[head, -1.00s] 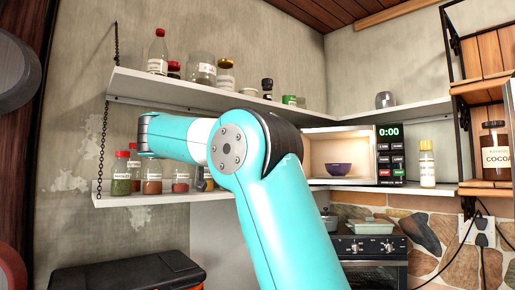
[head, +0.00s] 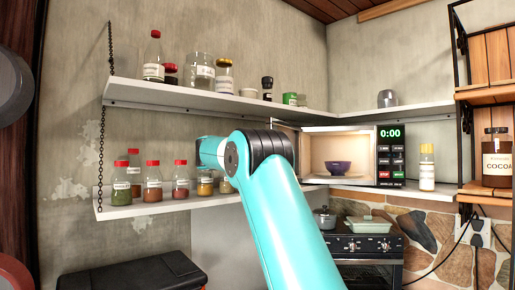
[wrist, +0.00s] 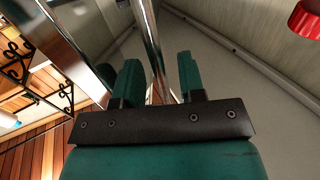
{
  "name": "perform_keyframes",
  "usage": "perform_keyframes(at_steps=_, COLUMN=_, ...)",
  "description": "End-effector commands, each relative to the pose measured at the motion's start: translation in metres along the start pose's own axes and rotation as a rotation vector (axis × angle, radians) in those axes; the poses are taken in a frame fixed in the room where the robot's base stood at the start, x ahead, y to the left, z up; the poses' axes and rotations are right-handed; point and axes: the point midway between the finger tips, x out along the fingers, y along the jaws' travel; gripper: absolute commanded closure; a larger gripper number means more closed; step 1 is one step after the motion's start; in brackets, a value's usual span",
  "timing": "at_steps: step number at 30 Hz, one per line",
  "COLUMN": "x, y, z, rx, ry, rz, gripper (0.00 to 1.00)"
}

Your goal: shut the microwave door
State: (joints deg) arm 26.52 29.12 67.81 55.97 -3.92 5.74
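The microwave (head: 391,177) stands in the corner on the lower shelf, with a green 0:00 display and its front open. Its door (head: 287,130) shows only as a thin edge left of the opening, swung out and mostly hidden by my arm. A purple bowl (head: 338,167) sits inside on a pale plate. My gripper (wrist: 157,70) is hidden behind my arm in the head view. In the wrist view its dark green fingers are apart, with a shiny metal strip (wrist: 152,45) between or just beyond them. I cannot tell whether they touch it.
Jars (head: 152,181) line the lower shelf at left, near my arm; more stand on the upper shelf (head: 180,94). A yellow-capped bottle (head: 427,168) stands right of the microwave. A stove (head: 368,246) with pots is below.

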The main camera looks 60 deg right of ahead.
Motion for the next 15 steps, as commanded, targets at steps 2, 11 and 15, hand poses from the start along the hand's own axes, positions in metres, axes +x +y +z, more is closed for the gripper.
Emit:
perform_keyframes(at_steps=2, x=0.0069, y=0.0006, z=-0.0019, rx=0.0, ry=0.0, rz=0.001, gripper=0.63)
perform_keyframes(at_steps=11, x=0.011, y=0.0001, z=0.0007, rx=0.0, ry=0.0, rz=0.0, gripper=0.63)
perform_keyframes(at_steps=15, x=0.0107, y=0.0, z=0.0006, rx=0.0, ry=0.0, rz=0.0, gripper=0.82)
